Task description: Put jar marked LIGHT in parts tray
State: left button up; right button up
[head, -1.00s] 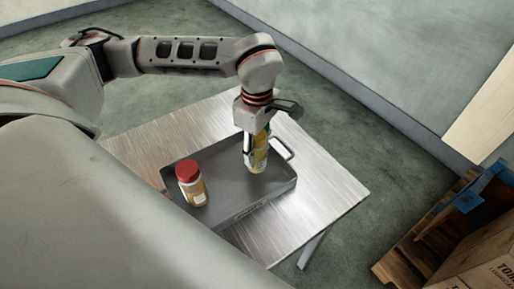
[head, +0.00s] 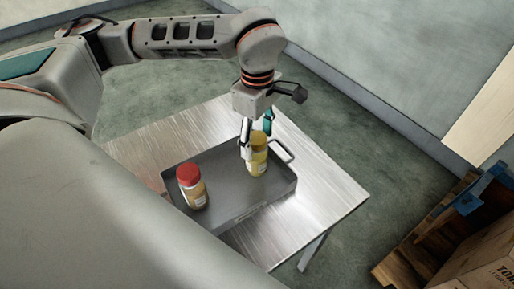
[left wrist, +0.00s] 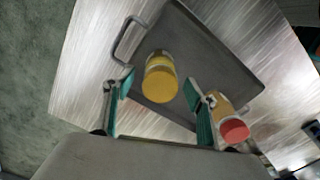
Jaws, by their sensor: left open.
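A jar with a yellow lid (head: 258,157) stands upright in the grey parts tray (head: 222,163), near the tray's far right end. It also shows between and beyond the fingers in the left wrist view (left wrist: 161,80). A jar with a red lid (head: 191,187) stands in the tray's near left part, and shows at the right in the left wrist view (left wrist: 234,122). I cannot read the labels on either jar. My left gripper (head: 257,137) is open, just above and around the yellow-lidded jar's top, holding nothing. My right gripper is not in view.
The tray lies on a brushed metal table (head: 325,190). Its right end has a raised handle (head: 282,150). A wooden pallet with cardboard boxes (head: 485,255) stands on the floor at the lower right. Bare table lies right of the tray.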

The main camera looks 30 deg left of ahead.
pick_arm(q)
notch_tip(320, 180, up, 7)
dwell(0.3)
jog(key=shift+s+d+f, duration=0.1)
dwell(0.4)
